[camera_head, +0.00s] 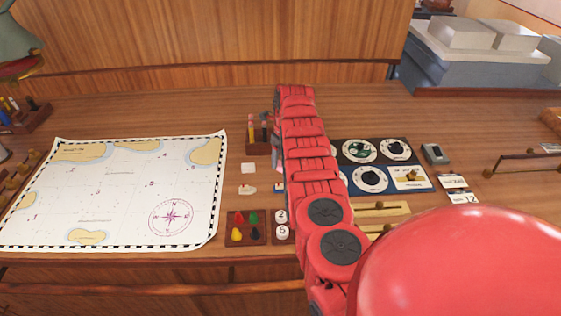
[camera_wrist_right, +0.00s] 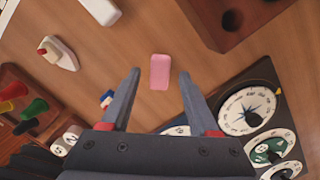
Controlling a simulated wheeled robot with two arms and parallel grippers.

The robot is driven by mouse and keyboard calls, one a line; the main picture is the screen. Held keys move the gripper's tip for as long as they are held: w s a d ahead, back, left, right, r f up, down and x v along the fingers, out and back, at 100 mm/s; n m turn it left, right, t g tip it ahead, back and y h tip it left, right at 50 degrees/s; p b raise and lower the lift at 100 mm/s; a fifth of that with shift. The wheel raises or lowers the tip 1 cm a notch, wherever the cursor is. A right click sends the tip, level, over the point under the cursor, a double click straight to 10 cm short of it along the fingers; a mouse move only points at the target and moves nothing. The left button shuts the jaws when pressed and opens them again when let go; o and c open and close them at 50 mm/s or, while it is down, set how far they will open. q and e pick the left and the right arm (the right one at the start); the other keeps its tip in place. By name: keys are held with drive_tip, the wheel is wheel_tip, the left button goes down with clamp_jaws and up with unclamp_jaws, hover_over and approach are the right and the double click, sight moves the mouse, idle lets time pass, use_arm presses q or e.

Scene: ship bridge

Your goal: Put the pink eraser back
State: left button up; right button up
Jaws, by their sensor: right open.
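The pink eraser (camera_wrist_right: 160,72) lies on the wooden desk in the right wrist view, with its long side pointing away from the gripper. My right gripper (camera_wrist_right: 160,75) is open above the desk. In the picture its two fingertips stand on either side of the eraser, with clear gaps, and it holds nothing. How high the fingers are above the eraser is hard to tell. In the head view my red right arm covers most of that area, so I cannot make out the eraser clearly. My left gripper is not in view.
A wooden holder (camera_wrist_right: 226,24) with holes is at the top right of the wrist view. A white block (camera_wrist_right: 101,9), a toy boat (camera_wrist_right: 58,53), a peg tray (camera_head: 246,227) and a dial panel (camera_head: 354,166) lie around. A chart (camera_head: 118,190) covers the left.

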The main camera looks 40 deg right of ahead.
wheel_tip(320, 180, up, 10)
drive_tip(key=s+b, duration=0.1)
drive_tip(key=b, duration=0.2)
drive_tip(key=shift+s+d, duration=0.15)
drive_tip(key=shift+r, duration=0.1)
